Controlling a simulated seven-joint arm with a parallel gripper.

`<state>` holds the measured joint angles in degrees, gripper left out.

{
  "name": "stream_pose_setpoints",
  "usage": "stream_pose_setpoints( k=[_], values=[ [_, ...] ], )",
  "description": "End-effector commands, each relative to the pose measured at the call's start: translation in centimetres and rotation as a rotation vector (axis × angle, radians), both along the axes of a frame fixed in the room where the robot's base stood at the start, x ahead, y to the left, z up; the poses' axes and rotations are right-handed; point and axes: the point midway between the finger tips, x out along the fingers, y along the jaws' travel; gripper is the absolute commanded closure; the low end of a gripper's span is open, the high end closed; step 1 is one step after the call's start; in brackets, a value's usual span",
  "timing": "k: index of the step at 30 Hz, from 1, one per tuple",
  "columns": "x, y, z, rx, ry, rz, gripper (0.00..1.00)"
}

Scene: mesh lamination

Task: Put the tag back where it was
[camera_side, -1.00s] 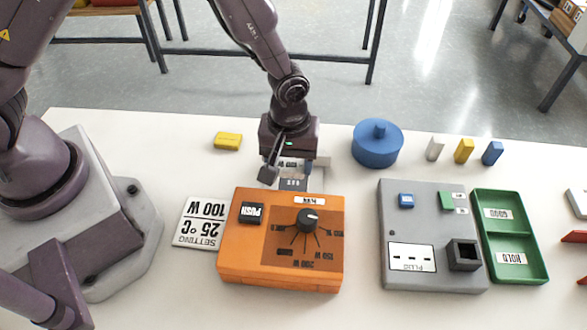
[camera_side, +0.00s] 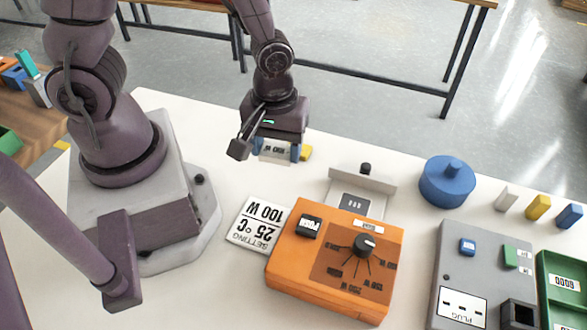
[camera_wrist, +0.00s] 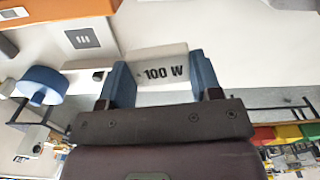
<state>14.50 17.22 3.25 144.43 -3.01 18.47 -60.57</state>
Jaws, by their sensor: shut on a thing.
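The tag (camera_side: 275,149) is a small white plate; in the wrist view it reads "100 W" (camera_wrist: 163,70). My gripper (camera_side: 276,152) is shut on it, with a blue finger at each end, and holds it in the air above the table's back part. The wrist view shows my gripper (camera_wrist: 165,80) gripping the tag upright between the fingers. To the right, behind the orange box (camera_side: 335,283), stands a pale holder (camera_side: 345,182) with a grey marked plate (camera_side: 356,204) and a dark knob. A white setting card (camera_side: 258,224) reading "25 °C 100 W" lies left of the box.
A blue round container (camera_side: 447,182), small white, yellow and blue blocks, a grey plug panel (camera_side: 462,268) and a green tray (camera_side: 562,262) are on the right. The table between gripper and card is clear.

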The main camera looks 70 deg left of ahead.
Motion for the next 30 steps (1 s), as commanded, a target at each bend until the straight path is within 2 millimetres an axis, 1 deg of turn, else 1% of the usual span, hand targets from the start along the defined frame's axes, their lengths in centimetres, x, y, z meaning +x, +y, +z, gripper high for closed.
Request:
stream_pose_setpoints(
  k=[1,3,6,8,10,12,18,23,30],
  values=[
    [0.5,1.1,-0.9,0.001,0.006,0.03,0.64],
    [1.2,2.4,-2.0,0.001,0.006,0.04,0.64],
    [2.4,3.9,-3.4,0.0,0.003,0.015,0.64],
    [3.2,4.4,-3.9,0.0,0.001,-0.022,0.64],
    [3.9,4.2,-4.0,-0.001,-0.002,-0.079,0.64],
    [4.1,4.2,-4.4,0.0,0.001,-0.109,0.64],
    [4.1,4.1,-7.3,-0.001,0.003,-0.124,0.64],
    [4.1,4.1,-8.6,-0.001,0.002,-0.124,0.64],
    [4.1,4.1,-11.4,-0.001,0.002,-0.122,0.64]
  ],
)
